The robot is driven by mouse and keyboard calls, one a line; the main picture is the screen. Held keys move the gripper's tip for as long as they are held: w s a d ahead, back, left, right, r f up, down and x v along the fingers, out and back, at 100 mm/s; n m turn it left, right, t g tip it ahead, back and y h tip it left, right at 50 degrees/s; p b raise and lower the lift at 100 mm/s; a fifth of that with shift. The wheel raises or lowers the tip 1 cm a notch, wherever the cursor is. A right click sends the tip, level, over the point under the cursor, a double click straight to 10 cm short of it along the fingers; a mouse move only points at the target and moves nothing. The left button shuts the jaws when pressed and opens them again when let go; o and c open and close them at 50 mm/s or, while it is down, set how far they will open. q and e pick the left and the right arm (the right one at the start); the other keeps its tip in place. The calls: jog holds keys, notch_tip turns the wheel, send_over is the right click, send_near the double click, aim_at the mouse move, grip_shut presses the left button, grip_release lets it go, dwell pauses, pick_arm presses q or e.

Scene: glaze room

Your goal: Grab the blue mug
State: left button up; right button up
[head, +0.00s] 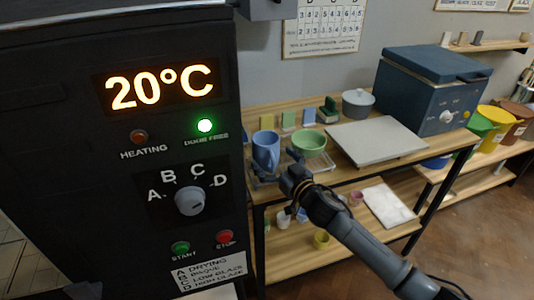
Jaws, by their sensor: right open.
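The blue mug (265,153) stands upright near the left end of the wooden table's top, close to the black kiln's edge. My right gripper (286,167) is just to the right of the mug, with its arm coming in from the lower right. It is open and holds nothing that I can see. It overlaps the mug's right side in the picture, and I cannot tell whether it touches it. My left gripper is not in view.
The black kiln (80,160), showing 20°C, fills the left side. A green bowl (309,142) stands just right of the mug. A pale board (378,141), a lidded grey pot (357,104) and a blue kiln (430,90) stand further right. A lower shelf holds small pots.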

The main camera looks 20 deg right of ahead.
aim_at(267, 152)
jog(key=x, duration=0.3)
jog(key=shift+w+f, duration=0.15)
jog(key=shift+c, duration=0.4)
jog(key=c, duration=1.4)
